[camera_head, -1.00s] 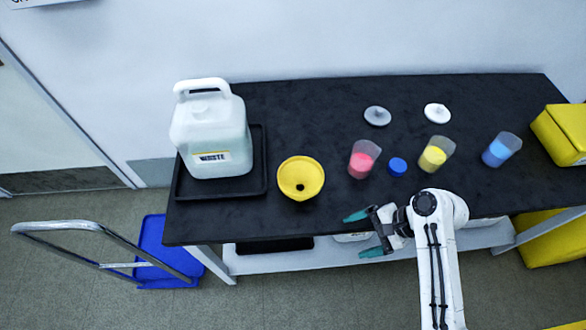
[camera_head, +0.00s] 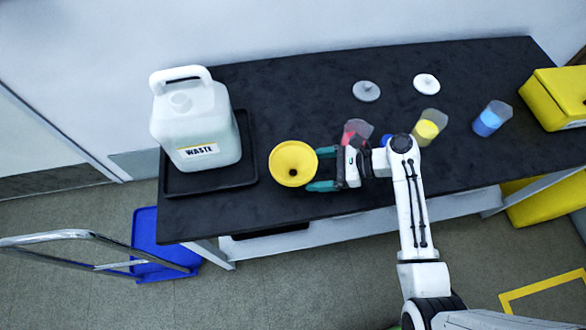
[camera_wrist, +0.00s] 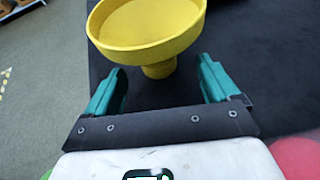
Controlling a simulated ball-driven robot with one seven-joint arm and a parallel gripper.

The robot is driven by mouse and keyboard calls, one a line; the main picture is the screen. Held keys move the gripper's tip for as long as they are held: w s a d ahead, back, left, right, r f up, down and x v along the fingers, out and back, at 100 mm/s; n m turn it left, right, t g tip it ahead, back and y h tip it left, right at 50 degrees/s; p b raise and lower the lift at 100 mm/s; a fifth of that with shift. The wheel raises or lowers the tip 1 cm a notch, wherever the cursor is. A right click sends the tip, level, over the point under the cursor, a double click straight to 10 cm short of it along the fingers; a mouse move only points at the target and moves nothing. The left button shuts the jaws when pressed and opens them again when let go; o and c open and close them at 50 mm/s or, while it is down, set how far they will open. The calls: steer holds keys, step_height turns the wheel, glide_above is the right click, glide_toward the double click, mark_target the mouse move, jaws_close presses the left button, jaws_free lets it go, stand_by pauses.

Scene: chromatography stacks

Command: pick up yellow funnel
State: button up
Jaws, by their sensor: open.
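The yellow funnel (camera_head: 293,164) stands upright, wide mouth up, on the black bench, just right of the waste container's tray. In the wrist view the funnel (camera_wrist: 147,24) shows its bowl and a short stem lower down, in line with the gap between my fingers. My gripper (camera_head: 318,169) is open, with its teal fingertips at the funnel's right side. In the wrist view my gripper (camera_wrist: 161,85) has one finger on each side, and nothing is held between them. I cannot tell whether a fingertip touches the funnel.
A white waste container (camera_head: 195,125) stands in a black tray (camera_head: 249,163) to the left. A red-filled beaker (camera_head: 355,132) is partly hidden behind my gripper. Yellow (camera_head: 430,125) and blue (camera_head: 491,118) beakers stand right. Grey (camera_head: 366,91) and white (camera_head: 426,84) discs lie behind.

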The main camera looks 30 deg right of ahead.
mark_target(301, 173)
steer(key=shift+s+x, duration=0.2)
steer(key=shift+x, duration=2.1)
steer(key=shift+a, duration=0.1)
steer(key=shift+c, duration=0.5)
steer(key=c, duration=1.1)
steer(key=shift+r, duration=0.1)
